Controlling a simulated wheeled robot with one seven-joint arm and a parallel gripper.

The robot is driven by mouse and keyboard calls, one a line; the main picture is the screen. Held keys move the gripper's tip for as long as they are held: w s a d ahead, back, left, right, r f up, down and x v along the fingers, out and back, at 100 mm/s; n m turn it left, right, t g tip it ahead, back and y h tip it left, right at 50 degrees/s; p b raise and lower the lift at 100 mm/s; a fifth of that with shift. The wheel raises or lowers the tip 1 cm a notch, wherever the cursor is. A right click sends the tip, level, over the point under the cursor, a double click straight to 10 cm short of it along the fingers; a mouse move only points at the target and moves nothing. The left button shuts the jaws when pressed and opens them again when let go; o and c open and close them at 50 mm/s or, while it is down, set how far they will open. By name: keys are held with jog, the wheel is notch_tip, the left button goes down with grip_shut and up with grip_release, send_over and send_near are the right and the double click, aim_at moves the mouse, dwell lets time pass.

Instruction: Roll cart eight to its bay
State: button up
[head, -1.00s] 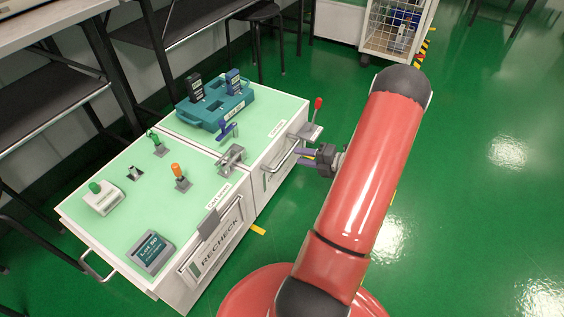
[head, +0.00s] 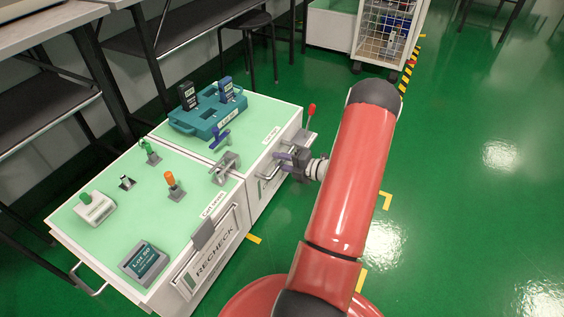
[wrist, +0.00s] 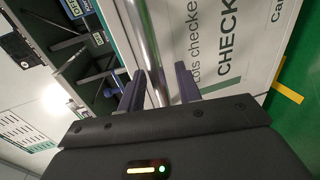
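Two white carts with pale green tops stand end to end in the head view. The far cart (head: 262,112) has a metal push handle (head: 266,186) on its front and carries a teal case. Its front panel shows in the wrist view (wrist: 225,20) with "CHECK" and a cut-off "Car"; no number is readable. The near cart (head: 120,210) has a RECHECK panel. My gripper (head: 281,162) is at the far cart's handle. In the wrist view the purple fingers (wrist: 160,80) are apart, with the handle bar (wrist: 146,40) between them and gaps showing.
A red-knobbed lever (head: 310,115) stands at the far cart's right corner. A latch (head: 226,167) sits where the carts meet. Yellow corner marks (head: 386,200) lie on the open green floor at right. A wire cage cart (head: 385,30), a stool (head: 247,22) and benches stand behind.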

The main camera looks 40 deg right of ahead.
grip_shut()
jog(key=shift+s, duration=0.1)
